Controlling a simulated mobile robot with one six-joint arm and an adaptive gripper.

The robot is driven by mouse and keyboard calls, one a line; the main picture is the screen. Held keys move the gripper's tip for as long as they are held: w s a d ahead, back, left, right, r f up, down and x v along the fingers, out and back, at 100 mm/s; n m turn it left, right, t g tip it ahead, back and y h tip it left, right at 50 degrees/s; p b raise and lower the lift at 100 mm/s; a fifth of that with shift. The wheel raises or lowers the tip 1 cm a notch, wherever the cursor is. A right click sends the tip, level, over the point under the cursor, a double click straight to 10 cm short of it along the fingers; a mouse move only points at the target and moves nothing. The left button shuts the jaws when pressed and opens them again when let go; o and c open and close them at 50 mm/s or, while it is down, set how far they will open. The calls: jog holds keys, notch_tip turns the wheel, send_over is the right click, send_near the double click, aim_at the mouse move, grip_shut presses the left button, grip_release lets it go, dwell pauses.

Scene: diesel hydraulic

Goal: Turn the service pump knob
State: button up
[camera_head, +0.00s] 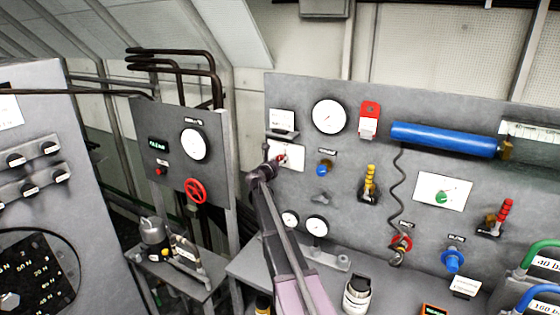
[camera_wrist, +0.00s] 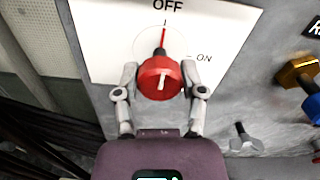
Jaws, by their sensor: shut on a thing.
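The red service pump knob (camera_wrist: 159,78) sits on a white plate (camera_wrist: 100,30) marked OFF and ON. Its red pointer points up at OFF in the wrist view. ON is marked to the right. My gripper (camera_wrist: 160,82) is shut on the knob, with one finger on each side of it. In the head view the same knob (camera_head: 281,158) shows small on the grey panel, partly hidden by my gripper (camera_head: 270,164), which reaches it from the lower left.
Below the knob in the head view are two small gauges (camera_head: 316,225). A blue knob (camera_head: 322,169) and a yellow-handled lever (camera_head: 370,182) stand out to the right. A grey wing-shaped handle (camera_wrist: 243,138) is near my right finger. A red handwheel (camera_head: 196,191) is on the left panel.

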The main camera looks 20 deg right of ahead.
jog(key=shift+m, duration=0.3)
jog(key=m, duration=0.8)
jog(key=shift+d+m, duration=0.1)
jog(key=shift+m, duration=0.2)
jog(key=m, duration=0.4)
jog(key=shift+m, duration=0.3)
jog(key=m, duration=0.4)
jog(key=shift+s, duration=0.1)
jog(key=o, duration=1.1)
jog(key=shift+d, duration=0.1)
jog(key=shift+o, duration=0.2)
